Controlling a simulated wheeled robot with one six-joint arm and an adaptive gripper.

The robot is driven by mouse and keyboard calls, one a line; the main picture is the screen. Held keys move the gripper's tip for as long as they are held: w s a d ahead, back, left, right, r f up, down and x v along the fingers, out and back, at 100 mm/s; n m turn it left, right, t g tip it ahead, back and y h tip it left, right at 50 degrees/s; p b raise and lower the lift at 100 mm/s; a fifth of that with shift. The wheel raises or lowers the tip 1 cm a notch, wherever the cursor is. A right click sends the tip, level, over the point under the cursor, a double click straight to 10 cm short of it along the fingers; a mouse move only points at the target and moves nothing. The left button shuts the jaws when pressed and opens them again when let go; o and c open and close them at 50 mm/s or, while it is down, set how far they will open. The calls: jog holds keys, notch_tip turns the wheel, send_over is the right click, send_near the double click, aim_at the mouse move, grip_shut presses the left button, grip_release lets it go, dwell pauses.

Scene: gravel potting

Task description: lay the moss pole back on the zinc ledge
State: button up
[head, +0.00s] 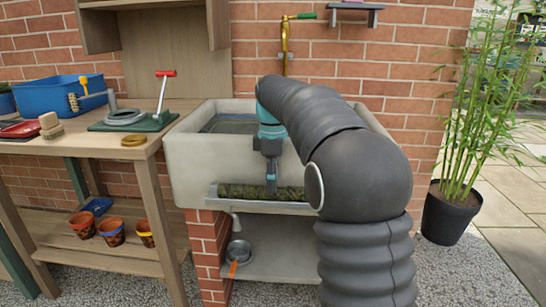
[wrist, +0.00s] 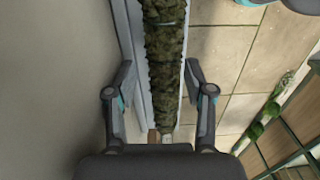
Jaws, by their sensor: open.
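The moss pole (head: 238,190), a long rod wrapped in dark green-brown moss, lies lengthwise on the zinc ledge (head: 262,207) along the front of the stone sink. In the wrist view the pole (wrist: 165,45) runs up the middle of the picture, with the grey ledge (wrist: 136,50) showing along its left side. My gripper (head: 271,186) is over the pole, pointing down. In the wrist view my gripper (wrist: 160,72) is open, with one finger to each side of the pole and gaps between. The right end of the pole is hidden behind my arm in the head view.
The stone sink (head: 190,150) stands directly behind the ledge, under a brass tap (head: 285,45). A wooden bench (head: 80,147) with a blue crate (head: 60,95) and tools is at the left. A potted bamboo (head: 450,210) stands at the right.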

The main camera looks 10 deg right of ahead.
notch_tip(320, 180, up, 13)
jog(key=p, duration=0.3)
jog(key=s+m+t+b, duration=0.15)
jog(key=s+m, duration=0.25)
jog(key=s, duration=0.5)
jog(key=s+f+m+t, duration=0.2)
jog(key=s+f+m, duration=0.3)
jog(key=s+f, duration=0.3)
jog(key=s+f+m+t, duration=0.2)
jog(key=s+f+m, duration=0.3)
jog(key=s, duration=1)
notch_tip(320, 180, down, 4)
jog(key=shift+r, duration=0.1)
jog(key=shift+t, duration=0.25)
